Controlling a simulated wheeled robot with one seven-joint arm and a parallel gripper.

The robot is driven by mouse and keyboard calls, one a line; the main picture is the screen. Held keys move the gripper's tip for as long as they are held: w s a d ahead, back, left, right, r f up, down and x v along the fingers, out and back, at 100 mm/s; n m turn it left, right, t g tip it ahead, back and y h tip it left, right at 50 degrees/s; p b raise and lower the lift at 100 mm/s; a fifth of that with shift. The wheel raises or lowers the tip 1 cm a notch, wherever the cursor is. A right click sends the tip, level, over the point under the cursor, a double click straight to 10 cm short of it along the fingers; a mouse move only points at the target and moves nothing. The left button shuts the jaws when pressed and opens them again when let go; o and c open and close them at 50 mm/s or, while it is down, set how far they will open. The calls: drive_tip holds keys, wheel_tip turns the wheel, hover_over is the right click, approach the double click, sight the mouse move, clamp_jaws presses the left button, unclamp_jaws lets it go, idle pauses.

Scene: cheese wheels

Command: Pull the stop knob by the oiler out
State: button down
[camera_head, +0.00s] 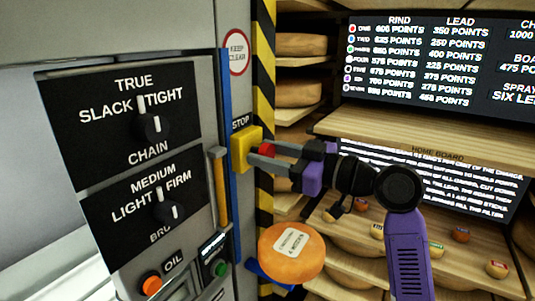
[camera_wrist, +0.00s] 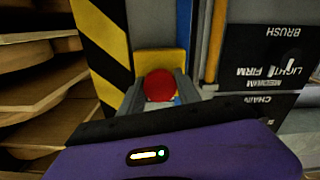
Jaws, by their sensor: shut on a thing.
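The red stop knob (camera_head: 267,150) sticks out from a yellow box (camera_head: 241,147) under the word STOP on the side of the grey cabinet. My gripper (camera_head: 262,153) reaches in from the right with its two fingers on either side of the knob, shut on it. In the wrist view the red knob (camera_wrist: 159,86) sits between the two grey fingers (camera_wrist: 160,90), in front of the yellow box (camera_wrist: 165,62). How far the knob stands out from the box is hard to tell.
The cabinet has CHAIN (camera_head: 151,124) and brush (camera_head: 168,209) dials, an orange OIL button (camera_head: 151,284) and a green button (camera_head: 220,268). An orange cheese wheel (camera_head: 291,252) is below my gripper.

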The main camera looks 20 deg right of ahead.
drive_tip(key=shift+s+d+f+b, duration=0.15)
drive_tip(key=shift+s+d+b, duration=0.1)
drive_tip(key=shift+s+b, duration=0.15)
drive_tip(key=shift+s+d, duration=0.25)
drive_tip(key=shift+s, duration=0.1)
drive_tip(key=c, duration=0.9)
unclamp_jaws()
drive_tip(key=shift+o, duration=0.2)
drive_tip(key=b+v, duration=0.2)
drive_tip(key=v, duration=0.6)
